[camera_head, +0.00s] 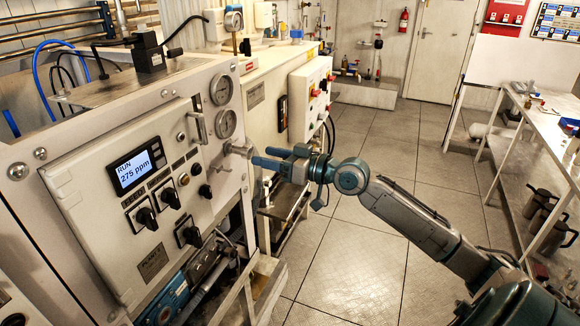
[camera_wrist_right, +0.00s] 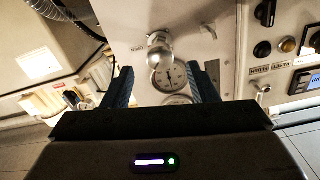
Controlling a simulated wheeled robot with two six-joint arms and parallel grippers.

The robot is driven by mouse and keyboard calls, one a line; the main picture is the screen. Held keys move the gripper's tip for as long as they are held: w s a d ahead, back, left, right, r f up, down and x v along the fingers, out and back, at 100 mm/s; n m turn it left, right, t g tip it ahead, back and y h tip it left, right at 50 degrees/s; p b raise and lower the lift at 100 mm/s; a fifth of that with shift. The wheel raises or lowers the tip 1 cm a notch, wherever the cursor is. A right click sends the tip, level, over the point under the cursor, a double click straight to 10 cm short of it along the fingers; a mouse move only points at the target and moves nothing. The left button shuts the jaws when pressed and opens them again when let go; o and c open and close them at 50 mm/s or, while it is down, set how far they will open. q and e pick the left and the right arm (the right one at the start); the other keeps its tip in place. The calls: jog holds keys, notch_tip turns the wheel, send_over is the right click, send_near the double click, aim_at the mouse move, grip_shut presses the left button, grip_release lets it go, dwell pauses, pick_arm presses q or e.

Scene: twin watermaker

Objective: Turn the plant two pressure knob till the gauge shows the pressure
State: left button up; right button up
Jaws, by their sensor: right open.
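A metal pressure knob (camera_head: 238,149) sticks out from the right edge of the near machine's panel, below two round gauges, the upper gauge (camera_head: 221,89) and the lower gauge (camera_head: 226,124). My right gripper (camera_head: 259,157) is just right of the knob and points at it. In the right wrist view the knob (camera_wrist_right: 160,54) lies ahead, between the open fingers (camera_wrist_right: 164,76), with a gap on either side. A gauge (camera_wrist_right: 170,78) shows just below it there; a second gauge (camera_wrist_right: 179,100) is partly hidden by my gripper. The needle values are too small to read. My left gripper is out of view.
The near panel has a display (camera_head: 137,170) reading "RUN 275 ppm" and several black knobs. A second machine (camera_head: 308,92) stands behind it. A white workbench (camera_head: 545,125) is at the right. The tiled floor between is clear.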

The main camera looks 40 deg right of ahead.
jog(key=shift+b+v, duration=0.4)
jog(key=shift+v, duration=2.1)
